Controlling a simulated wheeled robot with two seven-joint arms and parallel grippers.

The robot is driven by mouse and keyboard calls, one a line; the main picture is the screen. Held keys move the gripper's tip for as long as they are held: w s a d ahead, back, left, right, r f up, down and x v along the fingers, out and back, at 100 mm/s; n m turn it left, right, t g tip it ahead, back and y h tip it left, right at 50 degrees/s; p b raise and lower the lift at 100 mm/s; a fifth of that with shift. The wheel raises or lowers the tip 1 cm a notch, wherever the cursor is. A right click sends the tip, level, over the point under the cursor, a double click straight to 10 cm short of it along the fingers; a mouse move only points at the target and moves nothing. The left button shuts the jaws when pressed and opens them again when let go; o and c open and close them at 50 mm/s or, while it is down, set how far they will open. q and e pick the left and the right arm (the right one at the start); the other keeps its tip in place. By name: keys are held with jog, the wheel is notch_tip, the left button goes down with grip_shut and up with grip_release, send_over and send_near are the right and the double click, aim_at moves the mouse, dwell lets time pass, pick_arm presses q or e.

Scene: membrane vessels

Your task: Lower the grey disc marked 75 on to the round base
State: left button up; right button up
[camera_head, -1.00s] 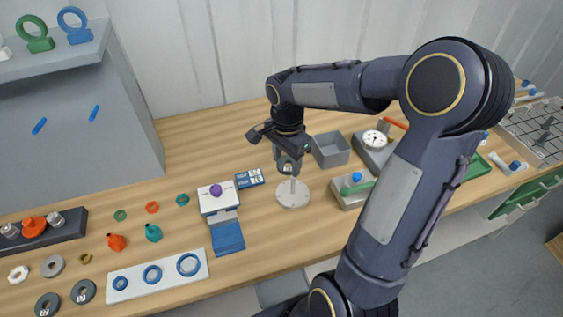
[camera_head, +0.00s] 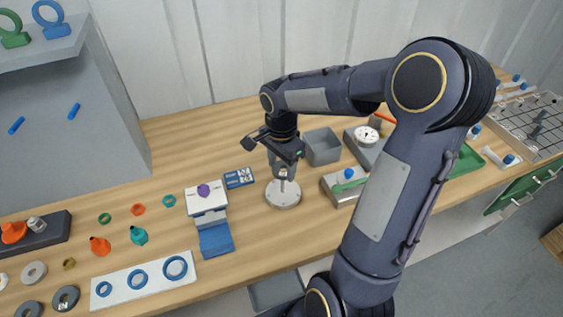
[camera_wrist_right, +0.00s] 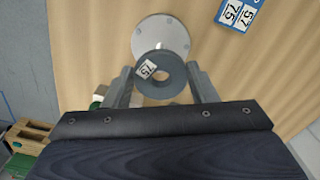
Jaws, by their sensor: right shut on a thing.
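The grey disc marked 75 (camera_wrist_right: 180,80) is a ring with a white label, clasped at its sides between the two fingers of my right gripper (camera_wrist_right: 161,86). In the head view the right gripper (camera_head: 283,165) hangs over the round base (camera_head: 283,199), a pale flat disc with a thin upright post. The held disc is mostly hidden there by the fingers. In the wrist view the base (camera_wrist_right: 160,25) shows partly behind the disc, toward the picture's top. The disc looks near the post's top; I cannot tell whether the post is in its hole. My left gripper is out of view.
A grey open bin (camera_head: 322,146) and a grey block with a blue knob (camera_head: 342,187) stand right of the base. A blue label card (camera_head: 239,178) and a white stand with a purple knob (camera_head: 206,199) are on its left. Bare wood lies in front of the base.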

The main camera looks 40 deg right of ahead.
jog(key=shift+f+b, duration=1.75)
jog(key=shift+f, duration=0.5)
jog(key=o, duration=1)
jog(key=shift+o, duration=0.2)
notch_tip(320, 180, up, 8)
